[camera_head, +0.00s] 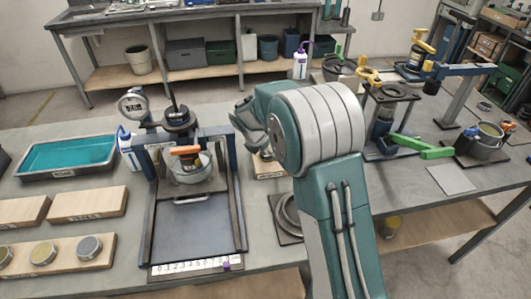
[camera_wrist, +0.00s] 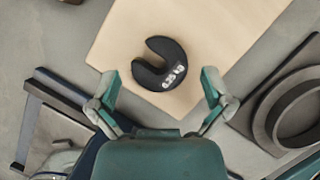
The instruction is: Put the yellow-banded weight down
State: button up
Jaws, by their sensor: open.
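A black slotted weight (camera_wrist: 157,80) with white marks lies flat on a pale wooden board (camera_wrist: 215,30) in the wrist view. I see no yellow band on it from above; its sides are hidden. My gripper (camera_wrist: 160,76) is open, with one finger on each side of the weight and a gap on both sides. Only a sliver of the board (camera_head: 267,168) shows there beside the arm. I cannot tell from these frames which weight has the yellow band.
A dark ring-shaped holder (camera_wrist: 285,120) lies right of the board. A metal frame with a pot (camera_head: 190,168) stands left of my arm. A press stand with a green lever (camera_head: 420,150) is to the right. A teal tray (camera_head: 68,154) and several wooden boards fill the left.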

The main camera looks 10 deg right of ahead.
jog(key=v, duration=1.2)
jog(key=s+d+r+m+y, duration=0.1)
jog(key=s+d+r+m, duration=0.2)
jog(key=s+r+m, duration=0.35)
jog(key=s+d+m+t+y, duration=0.1)
jog(key=s+d+m, duration=0.1)
jog(key=s+m, duration=0.7)
jog(key=s+d+m+t+y, duration=0.1)
jog(key=s+d+m, duration=0.1)
jog(key=s+m, duration=0.8)
jog(key=s, duration=0.6)
jog(key=shift+r+t+y, duration=0.3)
jog(key=shift+r+t, duration=0.1)
